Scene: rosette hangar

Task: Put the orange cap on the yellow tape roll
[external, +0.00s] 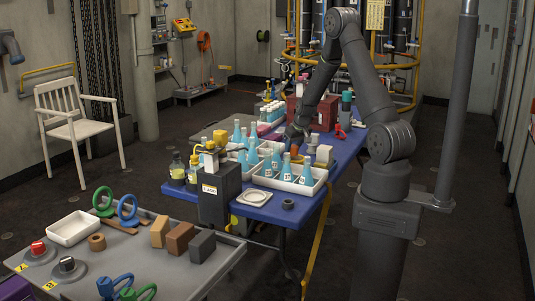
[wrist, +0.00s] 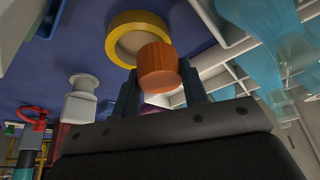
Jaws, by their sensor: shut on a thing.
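The orange cap (wrist: 158,70) is a short cylinder held between the two dark fingers of my gripper (wrist: 160,88) in the wrist view. The yellow tape roll (wrist: 118,32) lies on the blue table top (wrist: 75,48), just beyond the cap. The cap overlaps the near edge of the roll in this view and covers part of it. I cannot tell whether they touch. In the external view my gripper (external: 296,132) is low over the table's middle, behind the flask crate.
White crates (external: 291,185) with several blue flasks stand close to my gripper; flasks (wrist: 262,38) fill the wrist view's right side. A pale block-like piece (wrist: 80,100) and a red valve-like part (wrist: 36,116) are at left.

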